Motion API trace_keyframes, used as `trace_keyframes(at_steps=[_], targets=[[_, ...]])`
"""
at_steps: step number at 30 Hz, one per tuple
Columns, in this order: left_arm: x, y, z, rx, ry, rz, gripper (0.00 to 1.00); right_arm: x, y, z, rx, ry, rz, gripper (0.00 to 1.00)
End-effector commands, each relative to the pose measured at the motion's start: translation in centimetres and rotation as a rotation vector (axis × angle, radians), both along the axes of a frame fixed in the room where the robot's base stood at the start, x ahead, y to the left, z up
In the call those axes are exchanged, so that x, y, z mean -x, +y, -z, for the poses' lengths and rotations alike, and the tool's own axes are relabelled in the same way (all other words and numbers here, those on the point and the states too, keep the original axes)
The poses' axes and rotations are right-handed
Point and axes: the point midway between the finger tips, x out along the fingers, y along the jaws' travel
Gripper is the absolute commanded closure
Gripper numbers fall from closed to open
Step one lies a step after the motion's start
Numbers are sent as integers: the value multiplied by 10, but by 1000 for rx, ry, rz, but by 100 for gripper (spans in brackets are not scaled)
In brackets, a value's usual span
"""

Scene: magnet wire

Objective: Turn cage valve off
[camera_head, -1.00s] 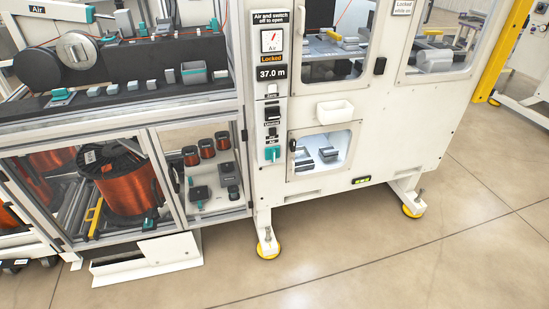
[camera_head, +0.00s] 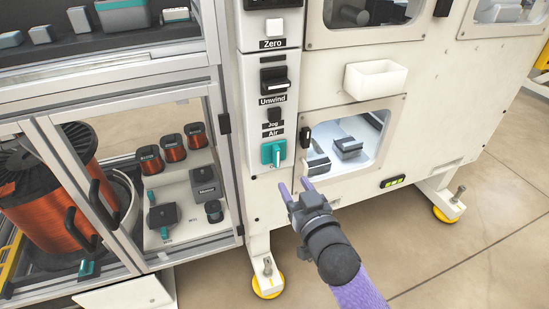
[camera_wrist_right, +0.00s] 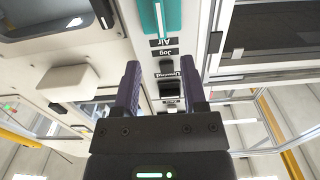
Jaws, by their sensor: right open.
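A teal valve (camera_head: 273,153) sits on the front control panel under the label "Air". Its pale lever appears roughly upright; lettering below it is too small to read. The valve also shows upside down at the top of the right wrist view (camera_wrist_right: 152,17). My right gripper (camera_head: 295,186) is open and empty, with purple fingers just below and right of the valve, apart from it. In the right wrist view its two fingers (camera_wrist_right: 160,65) stand apart, with the panel between and beyond them. My left gripper is not in view.
Above the valve are the jog knob (camera_head: 274,115), the unwind switch (camera_head: 274,79) and the zero button (camera_head: 274,28). A small window door with a black handle (camera_head: 306,135) is right of it. A white bin (camera_head: 375,80) juts out above that door.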

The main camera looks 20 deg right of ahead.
Motion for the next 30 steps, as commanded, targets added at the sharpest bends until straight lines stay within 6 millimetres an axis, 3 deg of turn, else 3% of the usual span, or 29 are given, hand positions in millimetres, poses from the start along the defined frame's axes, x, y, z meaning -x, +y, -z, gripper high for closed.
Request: trace_keyframes(at_steps=[6, 12, 23, 26, 30], targets=[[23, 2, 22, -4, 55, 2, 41, -50, 1, 7, 4, 3, 0, 46], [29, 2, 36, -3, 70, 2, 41, -84, 3, 5, 2, 4, -1, 46], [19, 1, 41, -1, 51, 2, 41, -94, 3, -1, 1, 4, 0, 46], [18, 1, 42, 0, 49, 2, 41, -93, 3, -1, 1, 4, -1, 63], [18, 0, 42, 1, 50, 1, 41, -93, 3, 0, 1, 4, -1, 92]])
